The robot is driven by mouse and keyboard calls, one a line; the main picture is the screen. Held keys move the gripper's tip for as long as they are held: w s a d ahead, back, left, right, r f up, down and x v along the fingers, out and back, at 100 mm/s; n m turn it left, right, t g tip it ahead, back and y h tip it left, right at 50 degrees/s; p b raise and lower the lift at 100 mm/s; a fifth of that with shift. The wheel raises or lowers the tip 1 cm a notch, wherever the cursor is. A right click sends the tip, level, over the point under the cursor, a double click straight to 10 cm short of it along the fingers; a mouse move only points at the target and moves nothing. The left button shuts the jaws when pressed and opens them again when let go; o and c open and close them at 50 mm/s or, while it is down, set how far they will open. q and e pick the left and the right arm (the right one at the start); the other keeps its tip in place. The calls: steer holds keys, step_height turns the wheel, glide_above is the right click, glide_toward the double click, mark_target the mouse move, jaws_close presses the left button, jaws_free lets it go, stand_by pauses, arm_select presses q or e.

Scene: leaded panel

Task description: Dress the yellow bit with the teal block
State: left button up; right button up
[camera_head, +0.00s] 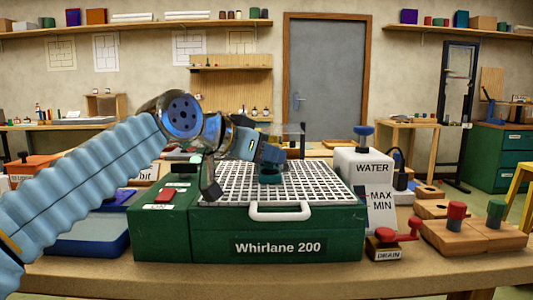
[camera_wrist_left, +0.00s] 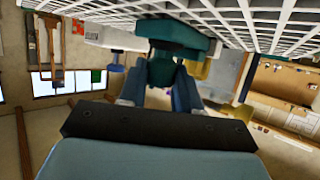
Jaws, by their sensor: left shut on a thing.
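My left gripper (camera_head: 264,158) is shut on the teal block (camera_head: 270,177), over the white grid of the green grinder marked Whirlane 200 (camera_head: 277,247). In the left wrist view the teal block (camera_wrist_left: 178,34) sits between the two blue fingers, with its wide part towards the grid (camera_wrist_left: 255,18). I cannot tell whether the block touches the grid or is just above it. I cannot make out the yellow bit for sure; the arm and gripper hide part of the grinder top. My right gripper is not in view.
A white water tank (camera_head: 362,172) with a blue knob stands at the grinder's right. Wooden blocks with a red peg (camera_head: 456,212) and a green peg (camera_head: 495,213) are farther right, near a DIRKIN box (camera_head: 388,244). A blue tray (camera_head: 90,236) lies left.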

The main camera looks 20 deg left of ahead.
arm_select(q)
steer(key=shift+w+d, duration=0.1)
steer(key=shift+d, duration=0.3)
steer(key=shift+w+d, duration=0.1)
steer(key=shift+d, duration=0.2)
steer(key=shift+d+p, duration=0.1)
steer(key=shift+p, duration=0.2)
steer(key=shift+w+d, duration=0.15)
steer(key=shift+d, duration=0.2)
steer(key=shift+w+d, duration=0.1)
steer(key=shift+d, duration=0.1)
steer(key=shift+a, duration=0.15)
stand_by(0.4)
steer(key=shift+s+a, duration=0.2)
steer(key=shift+a, duration=0.3)
steer(key=shift+s+a, duration=0.15)
steer(key=shift+a, duration=0.3)
steer(key=shift+a, duration=0.25)
